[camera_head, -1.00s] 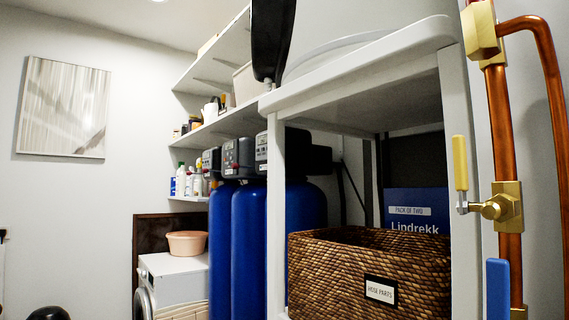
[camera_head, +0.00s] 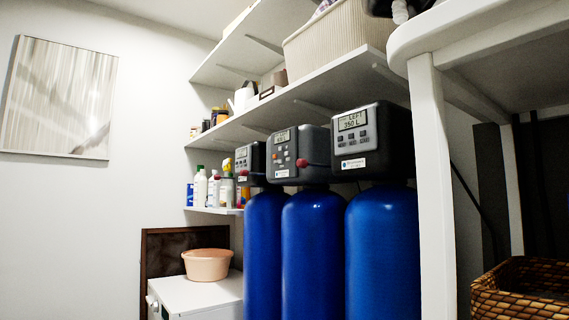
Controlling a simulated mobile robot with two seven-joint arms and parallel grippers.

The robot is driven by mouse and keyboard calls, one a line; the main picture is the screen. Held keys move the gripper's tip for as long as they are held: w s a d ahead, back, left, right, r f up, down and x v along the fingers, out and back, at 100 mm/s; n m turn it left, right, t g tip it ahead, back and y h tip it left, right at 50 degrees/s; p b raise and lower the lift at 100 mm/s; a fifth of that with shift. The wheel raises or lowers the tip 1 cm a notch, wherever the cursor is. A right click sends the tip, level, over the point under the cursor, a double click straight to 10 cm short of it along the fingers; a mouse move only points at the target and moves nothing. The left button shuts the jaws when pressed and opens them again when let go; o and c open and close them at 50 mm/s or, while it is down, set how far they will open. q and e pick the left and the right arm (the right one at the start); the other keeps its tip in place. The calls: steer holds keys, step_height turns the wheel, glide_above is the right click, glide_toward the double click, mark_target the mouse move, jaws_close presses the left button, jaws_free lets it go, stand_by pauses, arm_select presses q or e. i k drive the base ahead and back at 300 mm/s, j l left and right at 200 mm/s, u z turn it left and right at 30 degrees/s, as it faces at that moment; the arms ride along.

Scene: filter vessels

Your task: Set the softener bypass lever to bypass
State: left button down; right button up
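Three blue vessels stand in a row under the shelf: a left one (camera_head: 264,250), a middle one (camera_head: 312,250) and a right one (camera_head: 380,250). Each has a dark control head with a small display: left (camera_head: 250,158), middle (camera_head: 298,152), right (camera_head: 368,142). The right display seems to read "LEFT 350 L". A red knob (camera_head: 302,162) shows at the middle head, and another red knob (camera_head: 243,172) at the left head. I cannot tell which vessel is the softener, or whether either knob is the bypass lever. Neither gripper is in view.
A white rack (camera_head: 432,180) stands close on the right, with a wicker basket (camera_head: 520,290) in it. A white appliance (camera_head: 200,295) with a pink basin (camera_head: 207,264) on top stands at the left. Wall shelves (camera_head: 330,92) hold bottles and a bin (camera_head: 335,40).

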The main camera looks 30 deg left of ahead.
mark_target(301, 162)
steer(key=i+j, duration=0.15)
steer(key=j, duration=0.25)
steer(key=i+j, duration=0.1)
steer(key=j, duration=0.3)
steer(key=i+j, duration=0.15)
steer(key=j, duration=0.3)
